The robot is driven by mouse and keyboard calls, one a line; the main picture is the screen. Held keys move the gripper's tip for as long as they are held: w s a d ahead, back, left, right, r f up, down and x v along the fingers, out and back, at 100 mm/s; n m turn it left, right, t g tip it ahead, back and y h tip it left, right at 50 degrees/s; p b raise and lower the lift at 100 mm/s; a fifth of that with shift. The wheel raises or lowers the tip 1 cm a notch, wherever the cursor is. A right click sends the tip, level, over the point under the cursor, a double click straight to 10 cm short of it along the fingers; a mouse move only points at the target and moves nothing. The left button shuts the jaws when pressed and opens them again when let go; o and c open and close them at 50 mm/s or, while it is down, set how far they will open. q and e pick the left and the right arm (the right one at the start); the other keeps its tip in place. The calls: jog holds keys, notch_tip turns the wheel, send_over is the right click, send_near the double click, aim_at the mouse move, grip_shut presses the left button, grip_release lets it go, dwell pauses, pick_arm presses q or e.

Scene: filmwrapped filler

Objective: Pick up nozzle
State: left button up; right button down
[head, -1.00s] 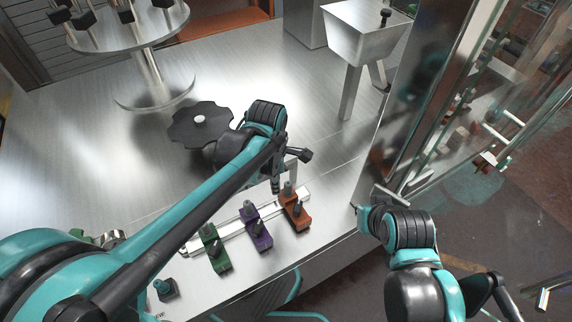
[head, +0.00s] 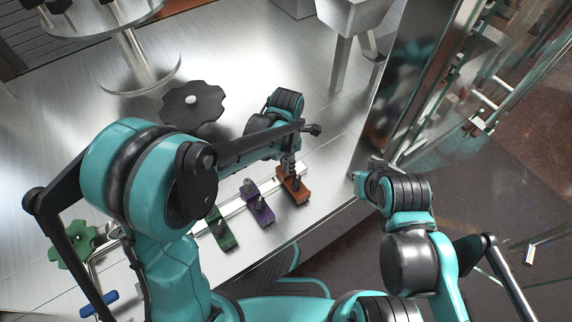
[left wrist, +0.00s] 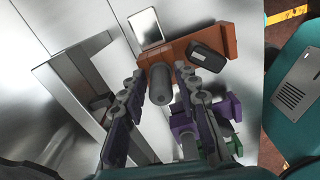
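Three nozzle-like blocks stand in a row on a metal rail, each with upright grey posts: an orange one (head: 297,193), a purple one (head: 260,207) and a green one (head: 223,234). My left gripper (head: 289,160) is just above the orange one. In the left wrist view its two fingers (left wrist: 160,72) are apart, on either side of a grey cylindrical post (left wrist: 160,88) on the orange block (left wrist: 190,46). Gaps seem to show beside the post, so it is not gripped. My right gripper (head: 360,178) is at the table's right edge, with its fingers barely visible.
A black lobed knob (head: 193,104) lies behind my left arm, and a green knob (head: 73,245) is at the left. A round metal stand (head: 138,75) and a metal hopper (head: 352,15) are at the back. A glass panel (head: 470,75) borders the right.

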pick_arm(q)
grip_shut()
notch_tip(320, 180, up, 10)
jog(key=shift+r+p, duration=0.1)
jog(key=shift+p, duration=0.4)
jog(key=shift+r, duration=0.1)
jog(key=shift+r+p, duration=1.1)
jog(key=shift+r, duration=0.3)
